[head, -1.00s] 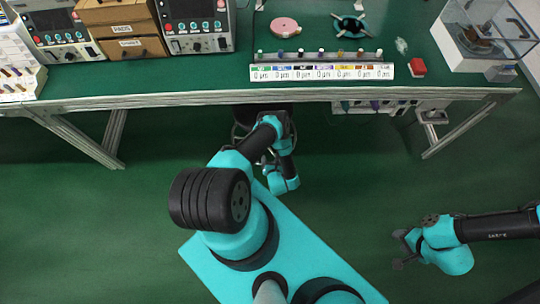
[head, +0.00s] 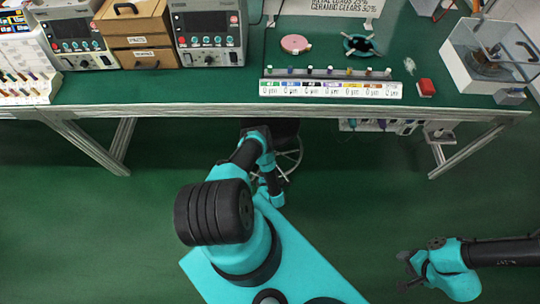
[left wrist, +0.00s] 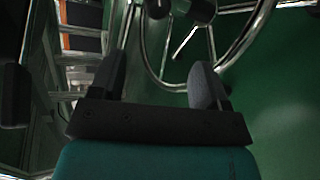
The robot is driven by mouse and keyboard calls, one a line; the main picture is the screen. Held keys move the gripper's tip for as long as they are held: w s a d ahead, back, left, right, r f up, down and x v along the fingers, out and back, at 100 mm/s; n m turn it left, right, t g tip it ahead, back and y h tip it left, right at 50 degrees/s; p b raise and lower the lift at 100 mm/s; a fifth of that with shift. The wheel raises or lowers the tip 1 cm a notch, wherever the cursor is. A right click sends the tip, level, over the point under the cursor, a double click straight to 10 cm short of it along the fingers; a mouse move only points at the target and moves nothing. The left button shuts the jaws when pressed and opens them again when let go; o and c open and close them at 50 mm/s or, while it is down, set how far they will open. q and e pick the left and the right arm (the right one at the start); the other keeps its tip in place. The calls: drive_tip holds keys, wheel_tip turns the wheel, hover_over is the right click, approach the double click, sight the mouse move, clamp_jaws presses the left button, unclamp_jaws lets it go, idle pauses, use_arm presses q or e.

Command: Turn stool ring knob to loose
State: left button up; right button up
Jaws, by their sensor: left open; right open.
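The stool stands under the bench in the head view, its dark seat partly hidden by the bench and my left arm. Its chrome ring (head: 293,155) shows beside that arm. In the left wrist view the chrome ring (left wrist: 243,42) curves across the top and right, with spokes running to a dark hub. Dark rounded parts (left wrist: 197,10) sit at the top there; I cannot tell which is the knob or its setting. My left gripper (left wrist: 158,82) is open, nothing between its fingers, below the ring in that picture. My right gripper (head: 404,271) is open and empty over the floor, far from the stool.
The bench front edge (head: 330,108) runs above the stool, with metal legs left and right. On it are power supplies (head: 208,35), wooden drawers (head: 135,30), a labelled strip (head: 330,89) and a clear-covered box (head: 490,60). The green floor (head: 360,200) between my arms is clear.

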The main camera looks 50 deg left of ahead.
use_arm(q)
drive_tip(key=s+m+t, duration=0.1)
drive_tip(key=m, duration=0.3)
drive_tip(key=s+a+m+t+h, duration=0.1)
drive_tip(key=m, duration=0.3)
drive_tip(key=s+m+h, duration=0.1)
drive_tip(key=m, duration=0.3)
drive_tip(key=shift+s+a+f+m+t, duration=0.2)
drive_tip(key=shift+s+m+t, duration=0.1)
drive_tip(key=shift+s+t, duration=0.1)
drive_tip(key=x, duration=1.7)
drive_tip(key=shift+w+d+f, duration=0.1)
drive_tip(key=shift+w, duration=0.15)
drive_tip(key=shift+c, duration=0.4)
drive_tip(key=c, duration=0.8)
drive_tip(key=shift+m+g, duration=0.8)
drive_tip(key=shift+m, duration=0.8)
drive_tip(key=shift+c, duration=0.2)
